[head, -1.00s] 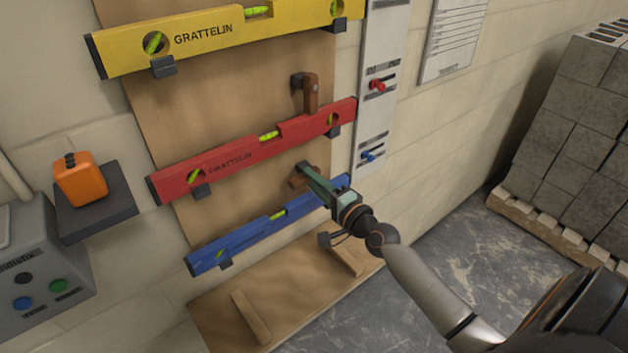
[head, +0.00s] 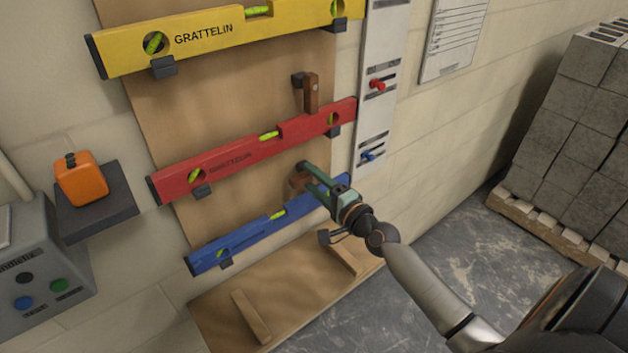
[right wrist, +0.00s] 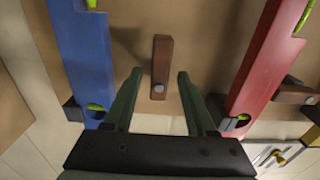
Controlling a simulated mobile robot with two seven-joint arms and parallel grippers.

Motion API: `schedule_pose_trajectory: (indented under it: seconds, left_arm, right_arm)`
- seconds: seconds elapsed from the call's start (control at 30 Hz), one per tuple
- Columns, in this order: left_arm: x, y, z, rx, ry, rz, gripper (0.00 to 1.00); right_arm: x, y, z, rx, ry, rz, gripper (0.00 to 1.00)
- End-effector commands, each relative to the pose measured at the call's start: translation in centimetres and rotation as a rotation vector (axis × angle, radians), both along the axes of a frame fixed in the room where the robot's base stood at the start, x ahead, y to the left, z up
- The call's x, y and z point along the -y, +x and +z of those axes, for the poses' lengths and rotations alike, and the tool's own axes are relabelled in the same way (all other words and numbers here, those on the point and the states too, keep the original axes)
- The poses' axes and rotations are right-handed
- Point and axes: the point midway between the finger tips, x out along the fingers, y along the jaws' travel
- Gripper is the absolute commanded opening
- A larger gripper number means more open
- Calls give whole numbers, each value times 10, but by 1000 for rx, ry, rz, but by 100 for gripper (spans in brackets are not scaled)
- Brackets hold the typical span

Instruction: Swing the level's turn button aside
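The blue level (head: 250,238) rests in brackets at the bottom of the board; it also shows at left in the right wrist view (right wrist: 84,60). Its brown wooden turn button (right wrist: 162,58) lies roughly along the level, in the gap between blue and red levels, apart from both. It is partly hidden by my fingers in the head view (head: 296,182). My right gripper (right wrist: 159,76) is open, with one finger on each side of the button's screw end and a visible gap to each. It reaches the board from the right in the head view (head: 313,181). My left gripper is not in view.
The red level (head: 250,153) is above, its upright turn button (head: 312,92) reaching down to it. A yellow level (head: 215,35) is at top. A white panel with red and blue sliders (head: 378,120) stands right of the board (head: 230,100). Grey blocks (head: 580,110) are far right.

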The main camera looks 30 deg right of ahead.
Motion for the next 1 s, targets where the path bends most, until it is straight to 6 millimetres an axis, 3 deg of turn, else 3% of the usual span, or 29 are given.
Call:
schedule_pose_trajectory:
  seconds: [0.37, 1.0]
  left_arm:
    - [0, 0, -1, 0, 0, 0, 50]
    - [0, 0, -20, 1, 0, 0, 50]
  right_arm:
    - [1, -7, -2, -2, -1, 0, 57]
    - [8, -105, -3, -4, -1, 2, 57]
